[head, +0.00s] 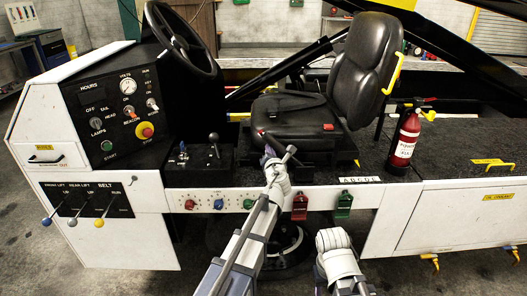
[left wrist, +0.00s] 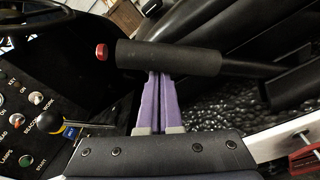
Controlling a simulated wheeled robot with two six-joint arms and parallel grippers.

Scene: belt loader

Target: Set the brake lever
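The brake lever (left wrist: 185,58) has a thick black grip with a red button at its left end. In the left wrist view it lies nearly level across the picture, its shaft running right beside the seat. In the head view its red tip (head: 261,132) shows small at the seat's front left corner. My left gripper (head: 269,155) is at the lever; its purple fingers (left wrist: 155,100) lie side by side, shut, and meet the grip crosswise. The grip hides part of them, and I cannot tell whether they touch it. My right arm's end (head: 333,240) is low in the middle; its fingers are unclear.
The black seat (head: 365,70) stands right behind the lever. A joystick box (head: 198,165) and the dashboard (head: 120,110) are to the left, under the steering wheel (head: 182,40). A fire extinguisher (head: 404,140) stands at right. Coloured knobs (head: 219,204) line the front panel.

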